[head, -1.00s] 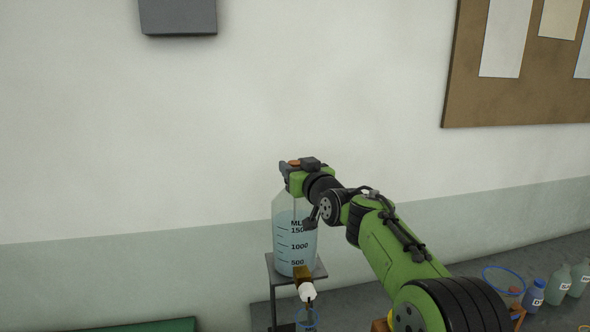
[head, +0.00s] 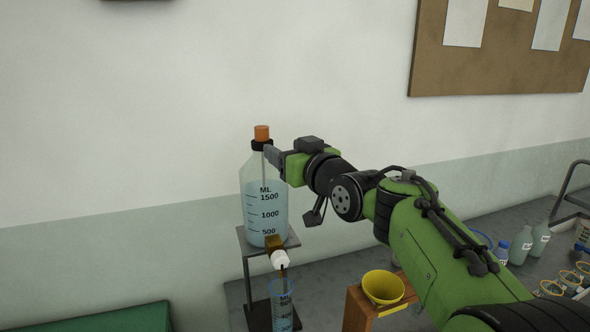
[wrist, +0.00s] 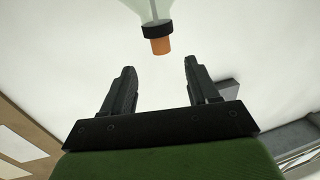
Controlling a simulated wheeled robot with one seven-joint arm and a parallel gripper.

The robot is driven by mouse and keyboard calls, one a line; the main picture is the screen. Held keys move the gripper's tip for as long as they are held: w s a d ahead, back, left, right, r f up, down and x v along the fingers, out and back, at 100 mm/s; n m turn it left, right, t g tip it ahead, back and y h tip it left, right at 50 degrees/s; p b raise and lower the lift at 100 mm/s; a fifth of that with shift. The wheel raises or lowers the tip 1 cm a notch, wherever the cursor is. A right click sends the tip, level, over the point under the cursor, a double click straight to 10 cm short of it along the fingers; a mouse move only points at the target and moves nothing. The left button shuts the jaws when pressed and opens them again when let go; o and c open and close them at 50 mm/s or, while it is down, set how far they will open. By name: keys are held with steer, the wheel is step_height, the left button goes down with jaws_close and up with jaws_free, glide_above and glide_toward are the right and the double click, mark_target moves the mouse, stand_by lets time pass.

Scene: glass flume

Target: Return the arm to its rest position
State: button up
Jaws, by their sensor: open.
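My green arm reaches in from the lower right in the head view. My gripper (head: 272,154) is beside the neck of a large clear bottle (head: 266,205) with an orange cap (head: 262,133) and black collar. In the wrist view my gripper (wrist: 158,85) has its two dark fingers spread apart with nothing between them. The orange cap (wrist: 161,46) and collar lie beyond the fingertips, apart from them. The bottle holds pale blue liquid and stands upright on a grey stand.
A yellow funnel (head: 383,287) sits on a wooden stand under my arm. Several bottles and rings lie right. The wall is close behind.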

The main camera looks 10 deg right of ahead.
steer(key=v, duration=0.3)
steer(key=shift+s, duration=0.15)
steer(key=s+d+f+m+g+h, duration=0.2)
steer(key=s+f+g, duration=0.3)
steer(key=s+f, duration=0.7)
steer(key=s+d+f+m+g+h, duration=0.2)
steer(key=s+d+f+g+h, duration=0.3)
steer(key=s+f, duration=0.7)
steer(key=s+g, duration=0.1)
steer(key=s, duration=0.7)
steer(key=shift+s+d+f+m, duration=0.2)
steer(key=shift+s+f+m, duration=0.1)
steer(key=shift+f, duration=0.1)
stand_by(2.4)
